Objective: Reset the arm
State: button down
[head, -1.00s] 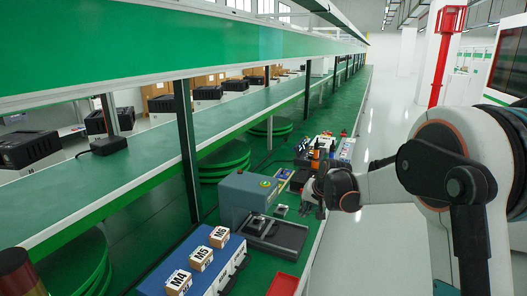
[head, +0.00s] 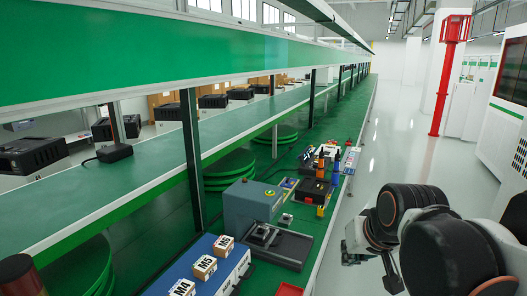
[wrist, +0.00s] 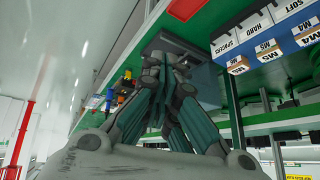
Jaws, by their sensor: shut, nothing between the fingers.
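My arm is folded at the lower right of the head view, over the white floor beside the bench. My gripper (head: 350,252) is at its left end, clear of the bench edge, with its tips hard to make out there. In the wrist view my gripper (wrist: 166,68) shows dark jointed fingers drawn together, with nothing seen between them. The grey-blue press machine (head: 252,205) stands on the green bench left of the gripper. It also shows behind the fingers in the wrist view (wrist: 207,72), partly hidden.
The blue rack with boxes marked M4, M5 and M6 (head: 236,264) is at the bench's front. Tools and small trays (head: 318,180) lie farther along the bench. The green conveyor (head: 165,160) runs behind. The white floor (head: 375,160) is open beyond the arm, near a red post (head: 444,85).

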jog(key=s+d+f+n, duration=0.1)
jog(key=s+f, duration=0.3)
jog(key=s, duration=0.8)
jog(key=shift+d+h, duration=0.15)
jog(key=shift+h, duration=0.25)
dwell(1.0)
